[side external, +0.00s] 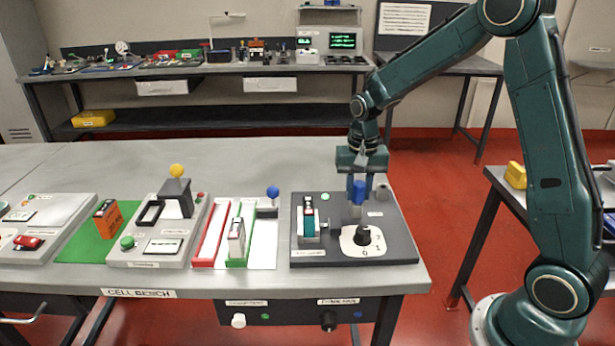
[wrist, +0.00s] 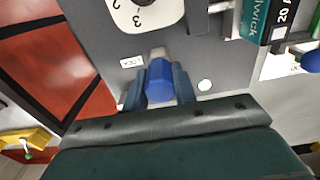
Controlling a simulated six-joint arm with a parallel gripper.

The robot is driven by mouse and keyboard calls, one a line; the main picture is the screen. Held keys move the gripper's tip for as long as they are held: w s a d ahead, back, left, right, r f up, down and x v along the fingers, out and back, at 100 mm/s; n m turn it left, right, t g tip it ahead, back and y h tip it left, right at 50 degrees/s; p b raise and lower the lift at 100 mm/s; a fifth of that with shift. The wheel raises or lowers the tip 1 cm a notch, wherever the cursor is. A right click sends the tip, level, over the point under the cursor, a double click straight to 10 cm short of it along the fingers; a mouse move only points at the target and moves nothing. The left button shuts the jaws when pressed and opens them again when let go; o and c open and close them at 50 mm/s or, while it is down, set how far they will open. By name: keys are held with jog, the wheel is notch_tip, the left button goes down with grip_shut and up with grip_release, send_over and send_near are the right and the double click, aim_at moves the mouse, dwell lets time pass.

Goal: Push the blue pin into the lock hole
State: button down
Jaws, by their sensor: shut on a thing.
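My gripper (wrist: 158,88) is shut on the blue pin (wrist: 158,80), with a dark finger on each side of its blue head. In the side view my gripper (side external: 358,186) points down over the dark grey panel (side external: 300,256), and the blue pin (side external: 359,190) is upright. A grey shaft or post shows below the blue head; I cannot tell whether its tip is in a hole. A small white label (wrist: 132,62) lies beside the pin. The lock hole itself is not visible, hidden by the pin and gripper.
A black knob (side external: 363,235) on a white numbered dial stands in front of the pin. A blue-knobbed lever (side external: 273,193) stands further left.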

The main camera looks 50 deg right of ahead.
jog(key=shift+f, duration=0.35)
jog(key=c, duration=1.1)
grip_release()
jog(key=shift+o, duration=0.2)
jog(key=shift+r, duration=0.15)
notch_tip(320, 180, up, 14)
jog(key=shift+f, duration=0.2)
